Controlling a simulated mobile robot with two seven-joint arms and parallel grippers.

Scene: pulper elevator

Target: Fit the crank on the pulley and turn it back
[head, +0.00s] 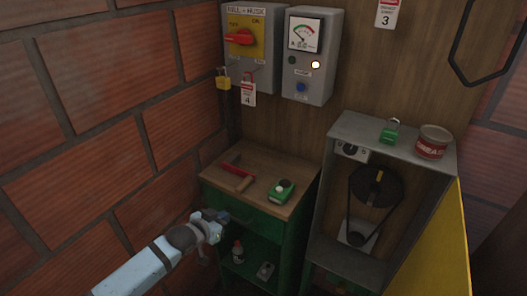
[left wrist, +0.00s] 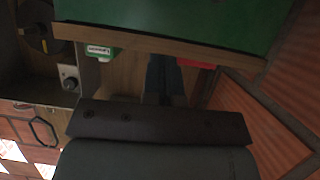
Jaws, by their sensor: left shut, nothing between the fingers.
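The crank (head: 238,175), a red bar with a brown grip, lies on the wooden top of a green cabinet (head: 262,172). Part of something red (left wrist: 196,65), probably the crank, shows in the left wrist view. The dark pulley (head: 375,186) with a belt sits inside an open grey housing at right; no crank is on it. Its edge also shows in the left wrist view (left wrist: 38,30). My left gripper (head: 222,215) is shut and empty, at the cabinet's left front edge, in front of and below the crank. My right gripper is in neither view.
A green-and-white device (head: 281,190) lies right of the crank. A green padlock (head: 389,132) and a red tin (head: 433,142) stand on the housing. A yellow door (head: 440,250) hangs open at right. A brick wall (head: 100,110) bounds the left.

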